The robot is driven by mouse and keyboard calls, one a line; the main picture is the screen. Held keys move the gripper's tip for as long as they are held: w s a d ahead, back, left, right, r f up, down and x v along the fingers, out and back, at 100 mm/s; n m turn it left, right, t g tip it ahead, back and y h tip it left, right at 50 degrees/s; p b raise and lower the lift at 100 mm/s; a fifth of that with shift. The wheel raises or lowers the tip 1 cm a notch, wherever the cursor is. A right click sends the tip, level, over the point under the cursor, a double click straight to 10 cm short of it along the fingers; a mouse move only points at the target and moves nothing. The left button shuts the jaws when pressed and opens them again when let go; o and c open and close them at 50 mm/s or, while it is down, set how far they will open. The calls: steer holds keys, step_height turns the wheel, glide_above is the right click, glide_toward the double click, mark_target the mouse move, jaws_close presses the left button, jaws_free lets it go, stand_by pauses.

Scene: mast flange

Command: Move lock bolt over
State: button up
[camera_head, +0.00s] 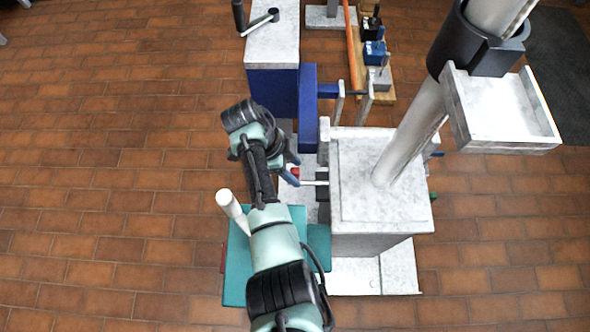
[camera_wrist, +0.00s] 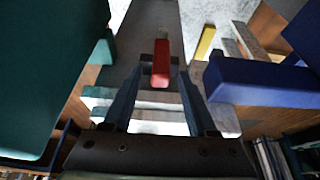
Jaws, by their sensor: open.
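The lock bolt appears to be a pale rod (camera_head: 314,183) with a red end (camera_head: 295,172), at the left side of the white mast base block (camera_head: 382,180). In the wrist view the red end (camera_wrist: 161,68) shows between my gripper's two dark blue fingers. My gripper (camera_head: 292,170) is open and reaches in from the left at the red end. In the wrist view its fingertips (camera_wrist: 163,72) stand either side of the red piece, with no clear contact. How deep the fingers reach around it I cannot tell.
A blue upright panel (camera_head: 308,108) and a white-topped block (camera_head: 272,45) with a black crank stand behind my gripper. A teal box (camera_head: 237,268) with a white handle (camera_head: 229,203) lies nearer, under my arm. The slanted mast (camera_head: 415,125) carries a white tray (camera_head: 500,110).

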steer(key=shift+d+f, duration=0.2)
steer(key=shift+f, duration=0.15)
steer(key=shift+c, duration=0.3)
jaws_close()
stand_by(1.0)
